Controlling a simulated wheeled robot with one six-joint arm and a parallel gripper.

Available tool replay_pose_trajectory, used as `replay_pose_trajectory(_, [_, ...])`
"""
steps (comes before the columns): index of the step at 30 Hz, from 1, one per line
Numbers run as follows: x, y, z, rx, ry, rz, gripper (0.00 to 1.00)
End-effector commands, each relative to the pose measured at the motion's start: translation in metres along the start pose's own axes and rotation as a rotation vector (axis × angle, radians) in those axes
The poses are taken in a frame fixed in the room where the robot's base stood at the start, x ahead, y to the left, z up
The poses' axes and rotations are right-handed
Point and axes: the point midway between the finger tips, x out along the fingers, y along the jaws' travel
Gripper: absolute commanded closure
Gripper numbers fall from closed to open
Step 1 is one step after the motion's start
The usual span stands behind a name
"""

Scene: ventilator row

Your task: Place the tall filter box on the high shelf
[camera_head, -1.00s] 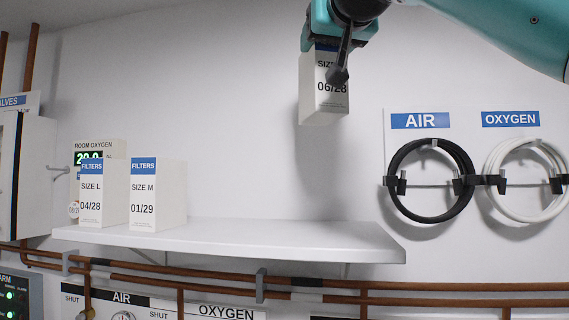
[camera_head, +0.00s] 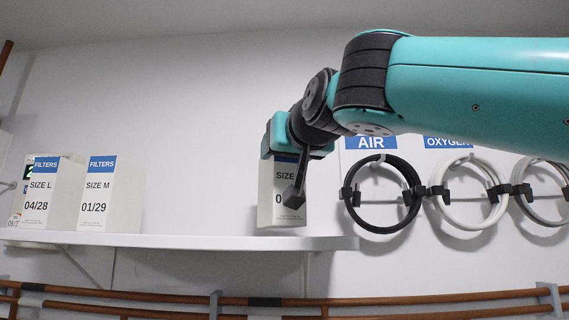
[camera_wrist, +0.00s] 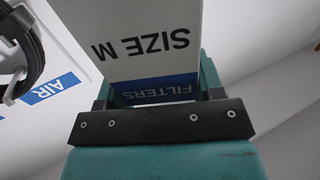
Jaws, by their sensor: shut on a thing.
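The tall filter box (camera_head: 282,213) is white with a blue band. It hangs upright in my gripper (camera_head: 290,170), just above the right end of the high shelf (camera_head: 190,241) or touching it; I cannot tell which. In the wrist view the held box (camera_wrist: 150,50) reads "FILTERS" and "SIZE M", and my gripper (camera_wrist: 155,105) is shut on its top end. In the head view the gripper covers most of its label. Two more filter boxes stand upright at the shelf's left: a SIZE L box (camera_head: 42,208) and a SIZE M box (camera_head: 97,210).
The shelf is clear between the SIZE M box and the held box. A coiled black AIR hose (camera_head: 384,228) and a white OXYGEN hose (camera_head: 466,230) hang on the wall to the right. Copper pipes (camera_head: 420,300) run below the shelf.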

Motion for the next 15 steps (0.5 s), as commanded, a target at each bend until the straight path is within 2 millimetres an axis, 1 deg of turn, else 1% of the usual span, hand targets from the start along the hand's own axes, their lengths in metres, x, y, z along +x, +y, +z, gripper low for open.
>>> replay_pose_trajectory(1, [-0.001,0.0,0.007,-0.001,0.001,0.0,0.86])
replay_pose_trajectory(3, [-0.001,0.0,0.012,0.0,0.002,-0.001,0.86])
replay_pose_trajectory(11, [-0.001,0.0,0.013,0.001,0.002,-0.001,0.86])
replay_pose_trajectory(15, [0.0,0.0,0.018,0.0,0.002,-0.001,0.86])
